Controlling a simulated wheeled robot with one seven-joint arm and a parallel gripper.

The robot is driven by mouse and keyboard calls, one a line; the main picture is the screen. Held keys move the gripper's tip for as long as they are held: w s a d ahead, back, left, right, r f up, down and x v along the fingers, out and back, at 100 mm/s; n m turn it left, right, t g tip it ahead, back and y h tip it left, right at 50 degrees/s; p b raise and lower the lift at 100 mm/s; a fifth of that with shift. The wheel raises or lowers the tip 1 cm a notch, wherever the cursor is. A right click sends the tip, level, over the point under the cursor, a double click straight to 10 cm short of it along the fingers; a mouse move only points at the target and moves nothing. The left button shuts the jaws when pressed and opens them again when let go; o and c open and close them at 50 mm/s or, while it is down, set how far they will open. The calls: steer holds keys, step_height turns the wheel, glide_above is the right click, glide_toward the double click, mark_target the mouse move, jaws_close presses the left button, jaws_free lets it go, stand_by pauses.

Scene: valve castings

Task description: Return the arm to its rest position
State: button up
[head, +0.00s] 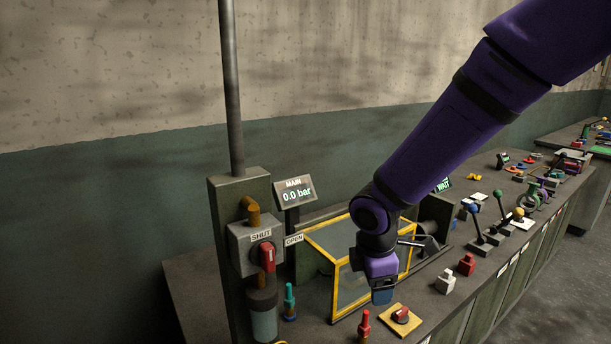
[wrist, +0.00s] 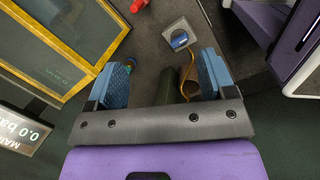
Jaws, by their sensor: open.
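My purple arm reaches in from the upper right of the head view and bends down at the wrist. My gripper (head: 383,296) hangs above the bench, in front of the yellow-framed clear box (head: 338,305). In the wrist view its two blue fingers (wrist: 160,76) stand wide apart with nothing held between them. Beyond the fingers are the bench top and a grey square plate with a blue part (wrist: 180,39).
A post at left carries a red handle (head: 267,257) between SHUT and OPEN labels. The MAIN display (head: 295,192) reads 0.0 bar. A red knob on a yellow plate (head: 400,315), red and white blocks and several levers line the bench right of my gripper.

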steer(key=s+d+r+m+t, duration=0.1)
steer(key=s+d+r+m, duration=0.35)
steer(key=d+r, duration=0.2)
steer(key=s+d+r+m+t, duration=0.1)
steer(key=s+d+r+m, duration=0.2)
steer(key=d+r+m, duration=0.4)
steer(key=s+d+r+m, duration=0.1)
steer(key=s+r+m, duration=0.3)
steer(key=s, duration=0.2)
steer(key=s+d+r+m+t+y, duration=0.1)
steer(key=s+d+r+m, duration=0.1)
steer(key=s, duration=0.4)
steer(key=shift+r+m+t, duration=0.3)
steer(key=shift+r+m, duration=0.55)
steer(key=shift+r, duration=0.1)
steer(key=shift+s, duration=0.1)
